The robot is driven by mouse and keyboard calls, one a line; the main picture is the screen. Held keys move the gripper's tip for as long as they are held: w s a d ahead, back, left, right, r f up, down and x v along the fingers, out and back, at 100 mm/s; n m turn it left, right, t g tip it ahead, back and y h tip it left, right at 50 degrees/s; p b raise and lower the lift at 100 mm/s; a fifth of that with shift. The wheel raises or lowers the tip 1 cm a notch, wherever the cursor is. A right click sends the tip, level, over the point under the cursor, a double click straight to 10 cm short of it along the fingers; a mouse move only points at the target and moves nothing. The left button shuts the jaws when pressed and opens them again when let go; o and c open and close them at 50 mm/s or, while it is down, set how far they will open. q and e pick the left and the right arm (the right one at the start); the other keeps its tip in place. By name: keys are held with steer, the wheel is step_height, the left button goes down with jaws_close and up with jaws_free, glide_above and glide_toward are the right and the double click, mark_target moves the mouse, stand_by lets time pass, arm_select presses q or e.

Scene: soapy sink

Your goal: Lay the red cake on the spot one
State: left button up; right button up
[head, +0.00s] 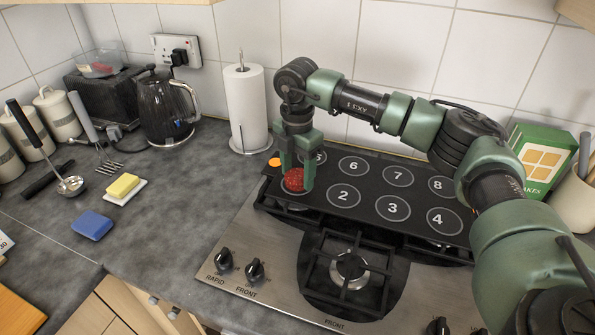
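The red cake (293,181) is a small round, rough-topped piece at the left front of the black board (368,205) with numbered white circles. It is at the place of spot one, left of circle 2 (343,195); the number there is hidden. My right gripper (297,178) points down with its green fingers on either side of the cake, and the cake fills the gap between them. Whether the cake's underside touches the board cannot be told. My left gripper is not in view.
The board lies over the hob (240,259). A small orange piece (274,162) sits at the board's left end. A paper towel roll (246,105) and black kettle (165,108) stand behind left. A green box (540,158) stands at right. Circles 2, 3 and 4 are bare.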

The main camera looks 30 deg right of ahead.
steer(key=o, duration=0.3)
steer(key=shift+r, duration=0.1)
step_height(320, 180, up, 7)
steer(key=shift+b, duration=0.7)
steer(key=shift+r+p, duration=0.3)
steer(key=shift+r, duration=0.4)
step_height(320, 180, up, 4)
steer(key=p, duration=0.3)
steer(key=shift+r, duration=0.15)
steer(key=shift+s, duration=0.1)
